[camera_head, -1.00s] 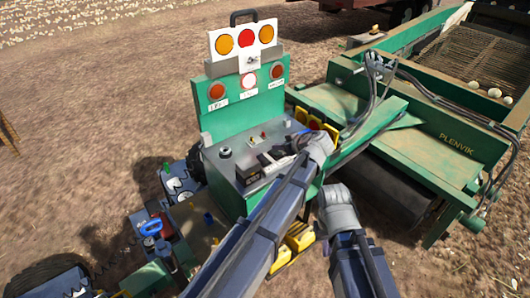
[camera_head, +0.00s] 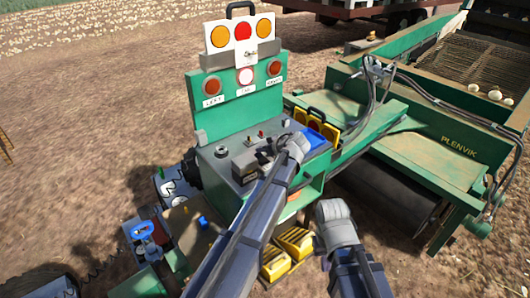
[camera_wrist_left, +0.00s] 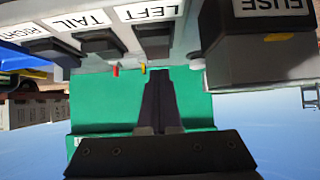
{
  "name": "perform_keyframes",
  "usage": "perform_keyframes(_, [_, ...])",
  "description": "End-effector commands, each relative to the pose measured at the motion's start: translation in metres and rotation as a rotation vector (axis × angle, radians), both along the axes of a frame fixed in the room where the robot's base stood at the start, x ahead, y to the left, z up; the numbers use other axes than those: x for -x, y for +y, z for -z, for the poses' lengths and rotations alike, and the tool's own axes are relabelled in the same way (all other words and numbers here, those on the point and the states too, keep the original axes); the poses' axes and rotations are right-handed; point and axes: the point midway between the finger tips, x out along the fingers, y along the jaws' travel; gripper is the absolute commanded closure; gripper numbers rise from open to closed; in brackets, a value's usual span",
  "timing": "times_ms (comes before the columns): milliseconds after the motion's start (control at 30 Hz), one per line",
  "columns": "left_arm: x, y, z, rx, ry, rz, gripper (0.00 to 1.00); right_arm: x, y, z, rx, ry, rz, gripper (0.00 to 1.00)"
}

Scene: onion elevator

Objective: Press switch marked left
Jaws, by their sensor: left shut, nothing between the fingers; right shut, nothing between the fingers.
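The grey switch panel (camera_head: 236,182) stands below a green board. In the left wrist view, the black switch under the LEFT label (camera_wrist_left: 150,38) sits between the TAIL switch (camera_wrist_left: 98,42) and the FUSE box (camera_wrist_left: 262,48). My left gripper (camera_head: 264,153) is shut and empty over the panel's switch box (camera_head: 254,167). Its fingers (camera_wrist_left: 158,78) point toward the LEFT switch, close below it in the wrist view; I cannot tell whether they touch. My right gripper (camera_head: 320,243) is low at the right, away from the panel, its fingers barely visible and shut.
The green board (camera_head: 228,112) carries orange lamps and a white lamp, with a lamp box (camera_head: 243,40) on top. A green machine (camera_head: 420,155) stands at the right. A blue tray (camera_head: 314,138) and a yellow-and-black lamp unit lie behind my left wrist.

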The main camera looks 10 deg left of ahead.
Motion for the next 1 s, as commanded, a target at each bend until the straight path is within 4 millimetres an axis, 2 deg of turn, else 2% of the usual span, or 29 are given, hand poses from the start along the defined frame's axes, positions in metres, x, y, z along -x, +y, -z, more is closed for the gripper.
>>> perform_keyframes(33, [0.0, 0.001, 0.008, 0.0, 0.0, 0.0, 1.0, 0.0, 0.0, 0.008, 0.0, 0.0, -0.001, 1.0])
perform_keyframes(267, [-0.001, 0.002, 0.014, 0.0, 0.0, 0.0, 1.0, 0.0, 0.0, 0.014, 0.001, 0.0, -0.004, 1.0])
perform_keyframes(633, [-0.001, 0.002, 0.014, 0.002, 0.001, -0.001, 1.0, 0.0, 0.0, 0.013, 0.001, 0.0, -0.004, 1.0])
perform_keyframes(800, [-0.005, 0.005, 0.016, 0.064, 0.049, -0.003, 1.0, 0.0, 0.0, 0.002, 0.0, 0.0, -0.002, 1.0])
perform_keyframes(1000, [-0.003, 0.004, 0.019, 0.059, 0.046, -0.001, 1.0, 0.0, 0.0, 0.006, 0.0, 0.0, -0.002, 1.0])
